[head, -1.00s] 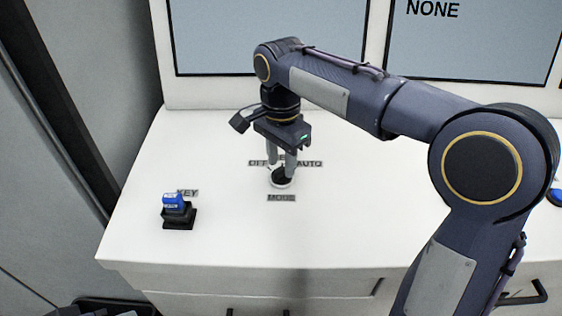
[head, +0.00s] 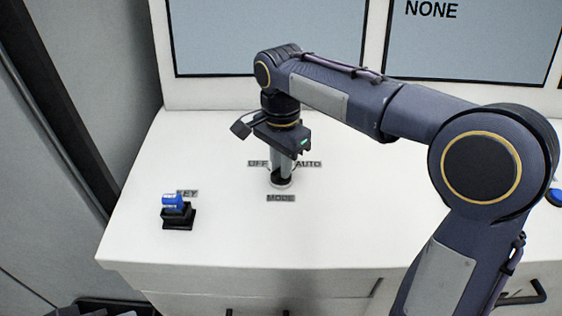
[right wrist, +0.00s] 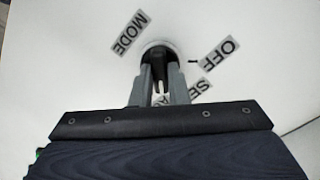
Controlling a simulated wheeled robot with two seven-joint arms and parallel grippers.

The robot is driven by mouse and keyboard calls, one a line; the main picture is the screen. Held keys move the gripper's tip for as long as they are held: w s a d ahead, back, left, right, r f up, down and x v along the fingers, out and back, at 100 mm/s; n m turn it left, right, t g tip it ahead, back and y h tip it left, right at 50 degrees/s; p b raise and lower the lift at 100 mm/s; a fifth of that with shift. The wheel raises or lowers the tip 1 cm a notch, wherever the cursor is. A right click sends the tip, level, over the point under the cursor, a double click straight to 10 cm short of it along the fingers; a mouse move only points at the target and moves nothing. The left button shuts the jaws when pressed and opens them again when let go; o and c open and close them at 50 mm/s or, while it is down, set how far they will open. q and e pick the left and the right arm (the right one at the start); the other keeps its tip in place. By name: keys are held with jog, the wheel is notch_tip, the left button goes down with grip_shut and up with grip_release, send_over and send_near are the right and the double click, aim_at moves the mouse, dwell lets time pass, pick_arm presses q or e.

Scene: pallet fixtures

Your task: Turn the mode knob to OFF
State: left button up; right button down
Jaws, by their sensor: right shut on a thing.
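The mode knob (head: 281,184) is a dark knob on a pale round base on the white console top. The MODE label (head: 281,198) is in front of it, OFF (head: 258,163) behind left and AUTO (head: 308,163) behind right. My right gripper (head: 281,176) points down over the knob, its two fingers shut on it. In the right wrist view the dark knob (right wrist: 159,72) shows between the grey fingers, with the OFF label (right wrist: 228,48) to its right. Another label, partly readable as "SE", is partly covered by a finger. My left gripper is not in view.
A blue key switch (head: 174,202) on a black base stands front left, by the KEY label. Screens (head: 270,40) rise behind the console. A blue button (head: 555,197) is at the right edge. The console top between key and knob is clear.

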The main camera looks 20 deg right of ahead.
jog(key=n+p, duration=0.2)
jog(key=n, duration=0.2)
jog(key=shift+r, duration=0.15)
jog(key=n+p, duration=0.2)
jog(key=n, duration=0.2)
jog(key=shift+n, duration=0.3)
jog(key=n+p, duration=0.1)
jog(key=n, duration=0.3)
jog(key=shift+n, duration=0.3)
jog(key=n+p, duration=0.1)
jog(key=n, duration=0.3)
jog(key=shift+p, duration=0.3)
jog(key=shift+n, duration=0.4)
jog(key=c, duration=1.4)
grip_release()
